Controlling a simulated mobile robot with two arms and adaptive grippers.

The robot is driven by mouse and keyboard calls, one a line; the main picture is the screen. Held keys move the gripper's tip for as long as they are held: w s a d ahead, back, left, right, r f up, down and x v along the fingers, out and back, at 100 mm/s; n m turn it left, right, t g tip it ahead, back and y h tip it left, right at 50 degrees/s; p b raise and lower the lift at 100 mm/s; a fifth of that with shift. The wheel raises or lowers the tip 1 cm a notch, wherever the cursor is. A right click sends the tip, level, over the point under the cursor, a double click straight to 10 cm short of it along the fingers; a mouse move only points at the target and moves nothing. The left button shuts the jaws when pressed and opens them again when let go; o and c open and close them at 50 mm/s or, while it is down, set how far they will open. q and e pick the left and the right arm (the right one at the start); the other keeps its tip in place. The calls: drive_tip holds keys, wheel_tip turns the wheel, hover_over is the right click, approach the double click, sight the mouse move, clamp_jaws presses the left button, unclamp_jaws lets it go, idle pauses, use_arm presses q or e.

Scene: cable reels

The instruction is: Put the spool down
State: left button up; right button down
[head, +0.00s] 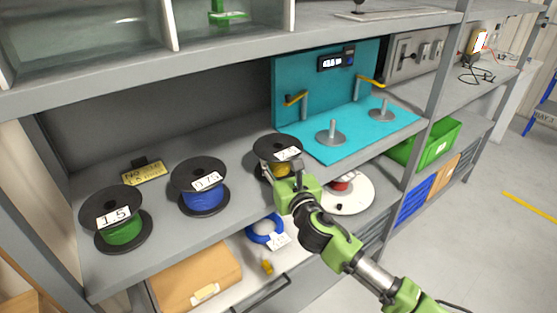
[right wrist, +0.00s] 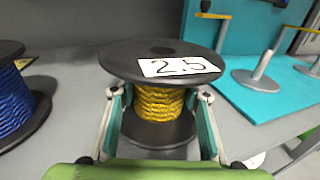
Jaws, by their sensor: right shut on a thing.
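A spool (head: 278,147) with black flanges, yellow cable and a white label sits upright at the shelf, left of the turquoise board. In the right wrist view the spool (right wrist: 160,100) shows the label 2.5. My right gripper (head: 285,178) is shut on it, with its fingers on both sides of the yellow winding between the flanges. In the right wrist view the lower flange is at or just above the grey shelf surface (right wrist: 70,125); I cannot tell if it touches. My left gripper is not in view.
A blue spool (head: 203,190) and a green spool (head: 118,220) stand to the left on the same shelf. A yellow sign (head: 144,174) is behind them. The turquoise stand (head: 350,135) with two grey pegs is to the right. A white disc reel (head: 350,197) lies below.

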drive_tip(key=c, duration=1.2)
unclamp_jaws()
drive_tip(key=shift+f, duration=0.1)
drive_tip(key=shift+s+r, duration=0.15)
drive_tip(key=shift+r, duration=0.05)
drive_tip(key=v, duration=1.1)
drive_tip(key=shift+s+d, duration=0.2)
drive_tip(key=shift+s, duration=0.15)
